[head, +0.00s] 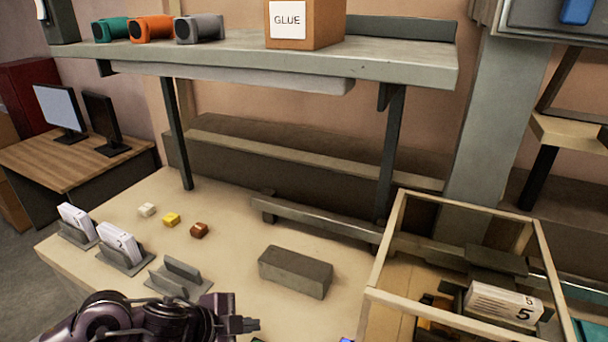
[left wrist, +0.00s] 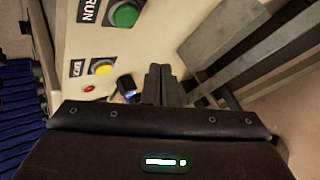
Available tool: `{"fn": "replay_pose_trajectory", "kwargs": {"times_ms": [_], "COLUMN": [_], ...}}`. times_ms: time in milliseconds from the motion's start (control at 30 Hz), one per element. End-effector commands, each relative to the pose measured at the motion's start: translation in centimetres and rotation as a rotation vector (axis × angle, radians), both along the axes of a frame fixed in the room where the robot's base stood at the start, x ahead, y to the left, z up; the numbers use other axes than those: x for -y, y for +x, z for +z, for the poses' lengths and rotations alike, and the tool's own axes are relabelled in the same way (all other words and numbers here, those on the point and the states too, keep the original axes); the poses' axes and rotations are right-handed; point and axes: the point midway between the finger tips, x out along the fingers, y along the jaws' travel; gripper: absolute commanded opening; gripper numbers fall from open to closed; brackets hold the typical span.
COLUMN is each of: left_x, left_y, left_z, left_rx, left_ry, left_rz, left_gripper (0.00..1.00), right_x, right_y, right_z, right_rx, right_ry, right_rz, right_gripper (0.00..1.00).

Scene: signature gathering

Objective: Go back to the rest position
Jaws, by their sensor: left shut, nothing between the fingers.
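My left gripper (head: 240,325) is at the bottom of the head view, in front of the table's near part, and it is shut with nothing between its fingers. In the left wrist view its closed fingers (left wrist: 162,84) point toward a panel with a green button (left wrist: 125,14) and a yellow button (left wrist: 103,67). My right gripper is not in view.
The table (head: 230,235) holds a grey block (head: 295,271), card holders (head: 122,250), small white, yellow and brown pieces (head: 171,219), and a wooden-framed box (head: 455,313) at right. A shelf (head: 360,62) with a GLUE box (head: 305,22) spans above.

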Motion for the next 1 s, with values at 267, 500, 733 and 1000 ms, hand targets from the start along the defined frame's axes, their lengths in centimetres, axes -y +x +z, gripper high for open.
{"fn": "replay_pose_trajectory", "kwargs": {"times_ms": [267, 500, 733, 1000], "left_x": [3.9, -0.6, -4.0, -5.2], "left_y": [-0.3, -3.9, -9.7, -13.0], "left_z": [1.2, -0.6, -3.4, -9.4], "left_rx": [0.040, -0.176, -0.444, -0.637], "left_ry": [-0.160, -0.195, -0.172, -0.137], "left_rz": [0.346, 0.830, 1.120, 1.263], "left_gripper": [0.00, 0.00, 0.00, 0.00], "right_x": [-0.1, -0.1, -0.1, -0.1], "right_y": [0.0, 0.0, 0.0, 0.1], "right_z": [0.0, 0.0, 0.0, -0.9], "right_rx": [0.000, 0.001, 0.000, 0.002], "right_ry": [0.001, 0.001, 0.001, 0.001], "right_rz": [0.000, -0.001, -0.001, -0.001], "right_gripper": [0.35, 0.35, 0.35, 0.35]}}
